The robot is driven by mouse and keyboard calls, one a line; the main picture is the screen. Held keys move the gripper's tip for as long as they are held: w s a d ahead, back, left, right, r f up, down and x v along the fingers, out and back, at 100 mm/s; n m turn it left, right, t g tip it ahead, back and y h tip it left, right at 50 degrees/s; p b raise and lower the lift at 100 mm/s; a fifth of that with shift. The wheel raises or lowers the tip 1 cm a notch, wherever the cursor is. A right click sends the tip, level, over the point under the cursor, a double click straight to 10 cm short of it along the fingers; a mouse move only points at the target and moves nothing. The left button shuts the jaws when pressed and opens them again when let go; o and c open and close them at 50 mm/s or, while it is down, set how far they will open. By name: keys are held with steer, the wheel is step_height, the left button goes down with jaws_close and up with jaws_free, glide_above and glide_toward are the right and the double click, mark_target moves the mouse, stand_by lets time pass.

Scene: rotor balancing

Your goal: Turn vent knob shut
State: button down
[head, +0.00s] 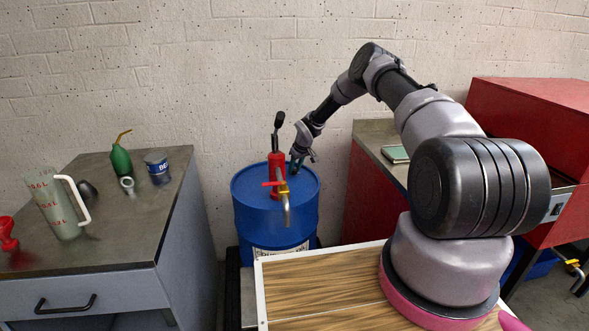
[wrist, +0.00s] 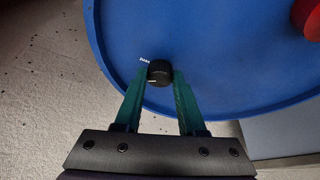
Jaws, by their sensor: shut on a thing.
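The vent knob (wrist: 160,72) is a small round black knob with a pale pointer line, on the blue drum lid near its rim. Small white lettering is printed on the lid beside it. My gripper (wrist: 160,78) has its two green fingers closed on the knob's sides in the wrist view. In the head view my gripper (head: 300,163) reaches down to the far right part of the blue drum (head: 270,215). The knob is hidden there.
A red hand pump (head: 276,175) with a black lever and brass spout stands on the drum, left of my gripper. A grey bench (head: 125,245) with a jug (head: 55,205), green oiler (head: 121,160) and blue can (head: 158,168) is at left. A red cabinet (head: 530,120) is at right.

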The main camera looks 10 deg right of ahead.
steer(key=n+y, duration=0.1)
steer(key=n, duration=0.1)
steer(key=n+g, duration=0.1)
steer(key=n, duration=0.2)
steer(key=shift+w+d+y, duration=0.15)
steer(key=shift+y, duration=0.25)
steer(key=n+g, duration=0.1)
steer(key=n, duration=0.2)
steer(key=n+g, duration=0.1)
steer(key=n, duration=0.1)
steer(key=shift+w+d+n+y, duration=0.1)
steer(key=shift+w+n+y, duration=0.1)
steer(key=shift+n+y, duration=0.2)
steer(key=c, duration=0.5)
jaws_free()
steer(key=w+v, duration=0.1)
steer(key=v, duration=0.9)
steer(key=shift+s+d+r, duration=0.2)
steer(key=shift+s+r, duration=0.2)
